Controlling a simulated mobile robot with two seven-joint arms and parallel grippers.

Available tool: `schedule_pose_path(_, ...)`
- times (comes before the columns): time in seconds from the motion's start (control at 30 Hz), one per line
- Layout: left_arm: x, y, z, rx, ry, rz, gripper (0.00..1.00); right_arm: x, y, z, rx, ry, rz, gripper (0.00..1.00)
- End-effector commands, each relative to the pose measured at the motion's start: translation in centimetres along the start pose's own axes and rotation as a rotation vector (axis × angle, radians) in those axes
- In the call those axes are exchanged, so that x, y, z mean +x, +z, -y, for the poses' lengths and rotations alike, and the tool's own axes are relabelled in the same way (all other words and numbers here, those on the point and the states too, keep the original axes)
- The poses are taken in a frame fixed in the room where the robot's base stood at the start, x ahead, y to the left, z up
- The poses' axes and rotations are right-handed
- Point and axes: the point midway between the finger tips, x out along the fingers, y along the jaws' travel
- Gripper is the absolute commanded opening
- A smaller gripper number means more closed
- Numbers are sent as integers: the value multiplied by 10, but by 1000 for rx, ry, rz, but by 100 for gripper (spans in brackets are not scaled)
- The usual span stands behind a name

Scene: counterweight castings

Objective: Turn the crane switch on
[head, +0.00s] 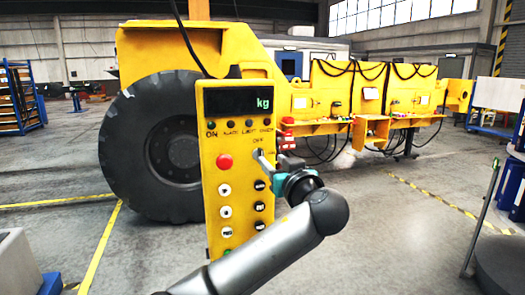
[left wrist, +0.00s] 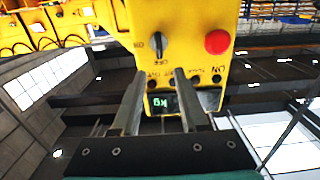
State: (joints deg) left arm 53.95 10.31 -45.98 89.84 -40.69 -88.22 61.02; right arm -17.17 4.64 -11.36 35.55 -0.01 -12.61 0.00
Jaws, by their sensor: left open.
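The yellow crane control box (head: 238,180) hangs upright in front of me, with a lit "kg" display at its top. In the left wrist view it appears upside down, and the crane switch, a black rotary knob (left wrist: 157,43), sits beside the red button (left wrist: 217,42). The knob's handle lines up with the OFF label; the other label lies to its side.
More buttons (head: 224,190) run down the box below the red button. A large black tyre (head: 150,150) and a yellow machine (head: 345,95) stand behind it. A blue shelf rack (head: 22,95) is at the far left. A round dark stand (head: 500,265) is at the lower right.

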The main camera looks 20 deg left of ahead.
Motion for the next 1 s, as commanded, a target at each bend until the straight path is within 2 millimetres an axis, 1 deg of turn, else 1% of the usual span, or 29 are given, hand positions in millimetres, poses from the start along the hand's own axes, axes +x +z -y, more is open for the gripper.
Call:
schedule_pose_path(0.03, 11, -2, 2, 2, -4, -1, 44, -2, 0, 0, -1, 0, 0, 50)
schedule_pose_path(0.2, 40, -1, 2, 1, -4, 0, 44, -5, -1, 0, -2, -1, 0, 50)
schedule_pose_path(0.4, 66, 0, 1, 1, -2, 1, 44, -8, -1, 1, -3, -1, 0, 50)
schedule_pose_path(0.5, 74, 0, 0, 2, -1, 1, 44, -8, -1, 1, -3, -1, 0, 50)
schedule_pose_path(0.7, 84, 1, 0, 1, 0, 2, 44, -9, -1, 1, -3, -1, 0, 50)
schedule_pose_path(1.0, 86, 1, 0, 0, 1, 2, 44, -9, -1, 1, -2, -1, 0, 50)
